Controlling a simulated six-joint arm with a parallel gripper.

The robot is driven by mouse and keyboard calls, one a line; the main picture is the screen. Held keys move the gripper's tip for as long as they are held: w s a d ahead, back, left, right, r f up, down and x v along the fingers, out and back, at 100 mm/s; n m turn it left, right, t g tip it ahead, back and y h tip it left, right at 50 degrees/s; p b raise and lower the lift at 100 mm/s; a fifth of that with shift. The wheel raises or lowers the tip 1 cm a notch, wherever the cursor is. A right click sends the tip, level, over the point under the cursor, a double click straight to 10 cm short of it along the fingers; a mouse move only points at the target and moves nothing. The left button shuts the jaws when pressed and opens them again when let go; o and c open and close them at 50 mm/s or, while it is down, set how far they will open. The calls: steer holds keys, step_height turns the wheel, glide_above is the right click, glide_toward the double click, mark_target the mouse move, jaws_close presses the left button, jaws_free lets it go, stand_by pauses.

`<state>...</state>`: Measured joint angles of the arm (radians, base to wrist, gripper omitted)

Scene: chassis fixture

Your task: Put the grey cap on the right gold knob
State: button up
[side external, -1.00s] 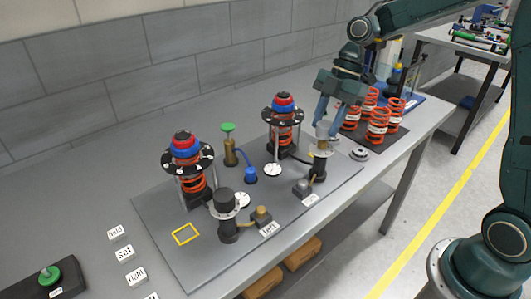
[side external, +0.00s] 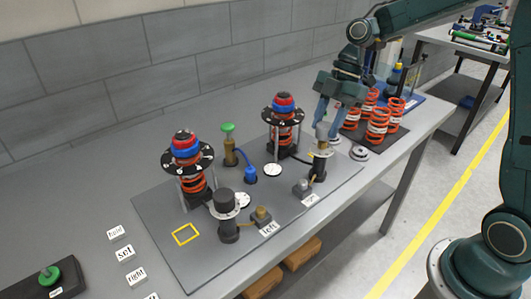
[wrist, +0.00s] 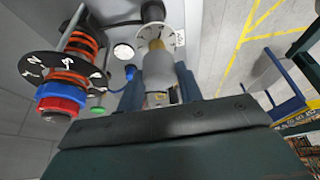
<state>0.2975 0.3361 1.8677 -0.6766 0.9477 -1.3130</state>
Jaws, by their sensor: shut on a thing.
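My gripper (side external: 322,121) is at the right-hand station of the grey plate, with its fingers pointing down. It is shut on a grey cylindrical piece, which looks like the grey cap (side external: 322,131). The piece is upright over the dark post (side external: 318,167); I cannot tell whether they touch. In the wrist view the grey piece (wrist: 156,70) is between the fingertips (wrist: 159,84), with gold showing near it. A small block with a light grey top (side external: 303,186) stands by the right-hand label; no clear gold top shows on it. The left gold knob (side external: 261,213) stands by the "left" label.
Two red spring assemblies with black discs (side external: 187,160) (side external: 284,112) stand behind the stations. A green-topped valve (side external: 229,140) and a blue fitting (side external: 250,173) are between them. Several orange springs (side external: 377,122) stand at right. A yellow square outline (side external: 186,234) is clear.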

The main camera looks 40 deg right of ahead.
mark_target(325, 133)
steer(key=shift+f, duration=1.05)
steer(key=shift+f, duration=0.65)
stand_by(1.2)
steer(key=o, duration=1)
steer(key=shift+r, duration=3.45)
steer(key=shift+r, duration=0.1)
